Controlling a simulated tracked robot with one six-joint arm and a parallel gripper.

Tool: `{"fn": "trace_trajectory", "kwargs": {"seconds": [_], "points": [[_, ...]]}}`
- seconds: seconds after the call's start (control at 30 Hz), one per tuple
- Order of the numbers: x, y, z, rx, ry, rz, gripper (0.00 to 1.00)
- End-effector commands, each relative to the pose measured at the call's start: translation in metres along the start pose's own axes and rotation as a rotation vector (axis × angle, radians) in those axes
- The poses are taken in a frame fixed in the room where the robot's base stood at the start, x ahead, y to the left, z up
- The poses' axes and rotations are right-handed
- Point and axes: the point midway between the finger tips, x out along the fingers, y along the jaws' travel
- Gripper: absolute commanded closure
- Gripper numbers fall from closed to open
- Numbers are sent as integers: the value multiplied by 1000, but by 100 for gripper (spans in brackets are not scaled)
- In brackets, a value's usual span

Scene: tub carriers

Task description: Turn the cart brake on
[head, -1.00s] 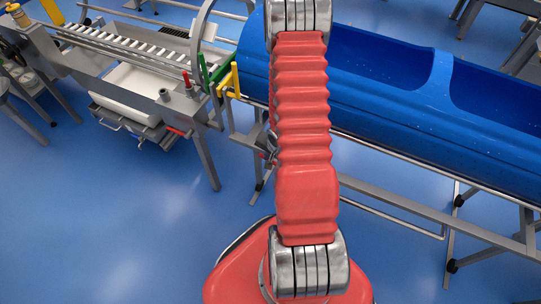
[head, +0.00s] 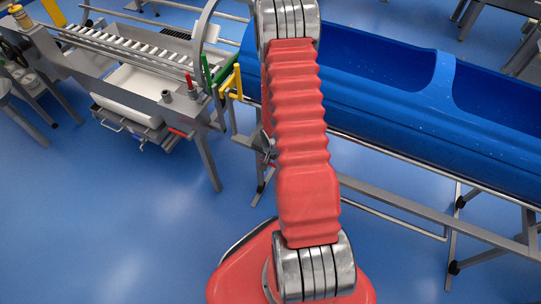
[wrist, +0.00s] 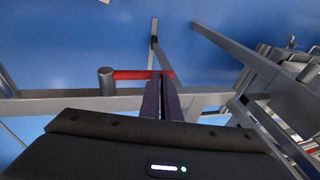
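The cart is a long blue tub (head: 400,120) on a grey metal frame, right of centre in the head view. In the wrist view, a red lever (wrist: 132,74) extends sideways from a grey round pivot (wrist: 106,82) at the cart's grey rail (wrist: 60,104); I take it to be the brake. My gripper (wrist: 162,78) shows two dark fingers close together, with no clear gap. Its fingertips overlap the lever's right end in the picture; whether they touch it I cannot tell. My arm hides the gripper and this lever in the head view.
A roller table (head: 130,45) with a white bin (head: 140,88) beneath stands at the left, with a red-handled lever (head: 188,80) on top. Yellow (head: 231,82) and green (head: 220,72) brackets sit between table and tub. The blue floor (head: 130,210) in front is clear.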

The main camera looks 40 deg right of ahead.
Motion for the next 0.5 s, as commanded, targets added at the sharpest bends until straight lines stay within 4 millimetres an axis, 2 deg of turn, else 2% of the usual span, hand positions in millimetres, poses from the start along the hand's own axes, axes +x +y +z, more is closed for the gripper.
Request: {"fn": "trace_trajectory", "kwargs": {"seconds": [0.17,0.5], "points": [[-6,0,1,-2,-1,-1,100],[-42,0,1,-3,1,-2,100]]}}
